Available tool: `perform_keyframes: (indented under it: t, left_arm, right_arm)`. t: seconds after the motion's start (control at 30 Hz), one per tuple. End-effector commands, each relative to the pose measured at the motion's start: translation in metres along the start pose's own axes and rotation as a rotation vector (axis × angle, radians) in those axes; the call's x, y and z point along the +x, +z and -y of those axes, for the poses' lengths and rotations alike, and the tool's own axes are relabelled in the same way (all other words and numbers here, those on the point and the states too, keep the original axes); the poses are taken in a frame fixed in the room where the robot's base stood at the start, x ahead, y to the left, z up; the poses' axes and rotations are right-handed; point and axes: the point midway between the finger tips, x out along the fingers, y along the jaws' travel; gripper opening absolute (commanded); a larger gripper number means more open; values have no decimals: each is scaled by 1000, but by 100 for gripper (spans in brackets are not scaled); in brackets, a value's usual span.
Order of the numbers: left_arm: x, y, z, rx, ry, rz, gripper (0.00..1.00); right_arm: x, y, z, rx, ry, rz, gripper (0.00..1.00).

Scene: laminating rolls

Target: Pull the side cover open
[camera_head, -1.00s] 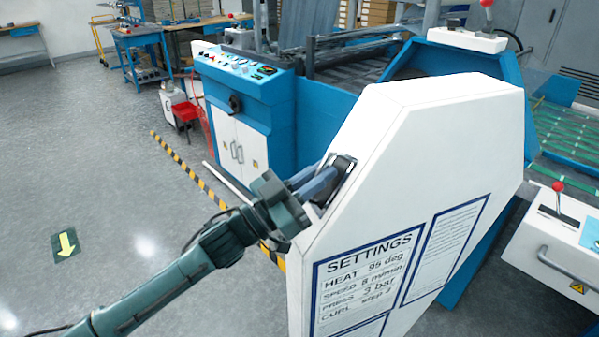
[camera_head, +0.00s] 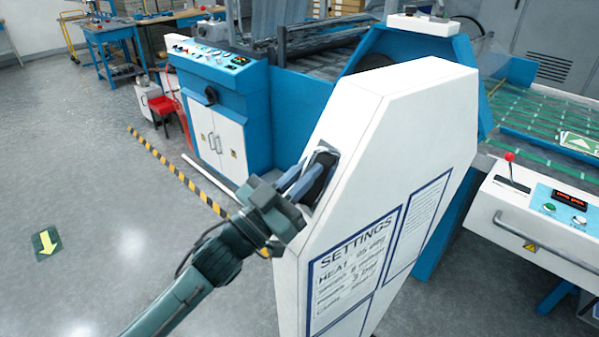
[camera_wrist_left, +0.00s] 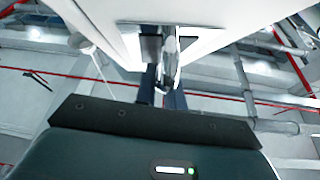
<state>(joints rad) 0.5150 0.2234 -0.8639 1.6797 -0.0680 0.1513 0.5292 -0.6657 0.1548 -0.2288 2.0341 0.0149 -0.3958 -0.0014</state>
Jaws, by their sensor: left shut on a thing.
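The side cover (camera_head: 400,120) is a large white panel with cut corners and a SETTINGS sheet (camera_head: 357,262) on its face. It stands out at an angle from the blue machine. A handle (camera_head: 325,160) sits in a dark recess in its narrow left edge. My left gripper (camera_head: 309,181) reaches in from the lower left and is shut on this handle. In the left wrist view the handle (camera_wrist_left: 169,58) shows as a metal bar between the two fingers, below the white cover. The fingertips are partly hidden by the recess. My right gripper is not in view.
A blue control cabinet (camera_head: 218,105) stands behind, left of the cover. A white console (camera_head: 545,215) with a red-knobbed lever and a bar stands close on the right. A yellow-black floor stripe (camera_head: 180,175) runs behind my arm.

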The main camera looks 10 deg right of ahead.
Motion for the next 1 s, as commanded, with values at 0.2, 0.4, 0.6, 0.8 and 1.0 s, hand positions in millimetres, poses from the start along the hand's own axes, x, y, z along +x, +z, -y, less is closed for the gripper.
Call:
perform_keyframes:
  t: [0.2, 0.4, 0.6, 0.8, 1.0]
  left_arm:
    - [0, 0, 0, 1, 0, -1, 0]
    - [0, 0, 0, 1, 0, -1, 21]
    - [0, 0, 0, 0, 0, 0, 32]
    - [-2, 0, 0, 0, 0, 0, 32]
    - [-28, 3, 0, 1, -1, 2, 32]
  right_arm:
    - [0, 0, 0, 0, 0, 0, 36]
    - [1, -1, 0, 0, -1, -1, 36]
    - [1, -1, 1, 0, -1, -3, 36]
    - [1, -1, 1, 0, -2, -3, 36]
    - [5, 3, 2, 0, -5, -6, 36]
